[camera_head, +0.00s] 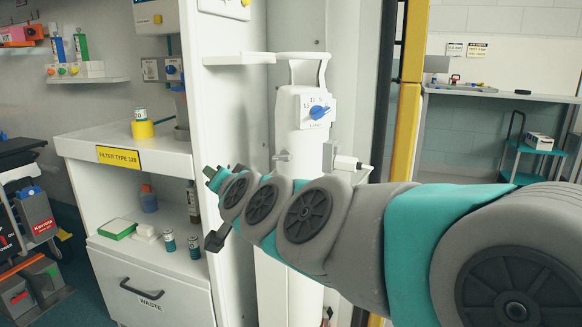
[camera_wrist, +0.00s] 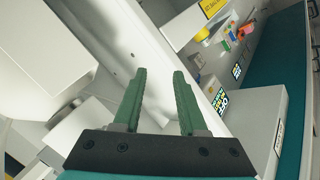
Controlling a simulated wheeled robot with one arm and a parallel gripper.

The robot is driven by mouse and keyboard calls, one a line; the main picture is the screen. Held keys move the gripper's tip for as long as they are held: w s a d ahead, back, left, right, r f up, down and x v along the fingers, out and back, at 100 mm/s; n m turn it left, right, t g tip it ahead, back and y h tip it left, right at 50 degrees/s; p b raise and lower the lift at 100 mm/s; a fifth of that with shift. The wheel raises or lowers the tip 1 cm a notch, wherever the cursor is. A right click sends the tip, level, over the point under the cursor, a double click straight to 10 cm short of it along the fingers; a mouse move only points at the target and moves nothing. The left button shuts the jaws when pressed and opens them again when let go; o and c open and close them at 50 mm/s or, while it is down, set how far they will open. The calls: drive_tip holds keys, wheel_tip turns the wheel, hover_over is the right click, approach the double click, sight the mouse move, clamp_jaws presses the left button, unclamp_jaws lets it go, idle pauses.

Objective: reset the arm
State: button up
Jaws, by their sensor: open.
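My arm reaches across the head view from the lower right toward the middle. My gripper (camera_head: 216,179) is at its far end, small in that view, in front of the white shelf unit's side panel (camera_head: 232,130). In the wrist view my gripper (camera_wrist: 158,100) shows two green fingers standing apart, with nothing between them. A pale panel lies beyond the fingers. I cannot tell the exact distance from the fingertips to the panel.
A white cylinder (camera_head: 302,122) with a blue knob (camera_head: 318,112) stands just behind my arm. A shelf unit (camera_head: 125,147) with a yellow label (camera_head: 119,158), cans and bottles is on the left. A yellow post (camera_head: 408,100) stands to the right, with a doorway beyond.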

drive_tip(key=s+d+f+n+g+h+p, duration=0.15)
drive_tip(key=s+d+f+g, duration=0.25)
drive_tip(key=s+d+f, duration=0.4)
drive_tip(key=s+d+f+n+g+h, duration=0.2)
drive_tip(key=s+d+f+g, duration=0.3)
drive_tip(key=f, duration=0.6)
drive_tip(key=s+d+f+g+h, duration=0.2)
drive_tip(key=s+d+f+g, duration=0.1)
drive_tip(key=s+d, duration=0.5)
drive_tip(key=s+d+f+g+h+p, duration=0.1)
drive_tip(key=s+d+f+g, duration=0.3)
drive_tip(key=s, duration=0.9)
drive_tip(key=d+h, duration=0.1)
drive_tip(key=d, duration=0.2)
drive_tip(key=shift+s+d+f, duration=0.25)
drive_tip(key=shift+s+d, duration=0.1)
drive_tip(key=shift+m, duration=0.25)
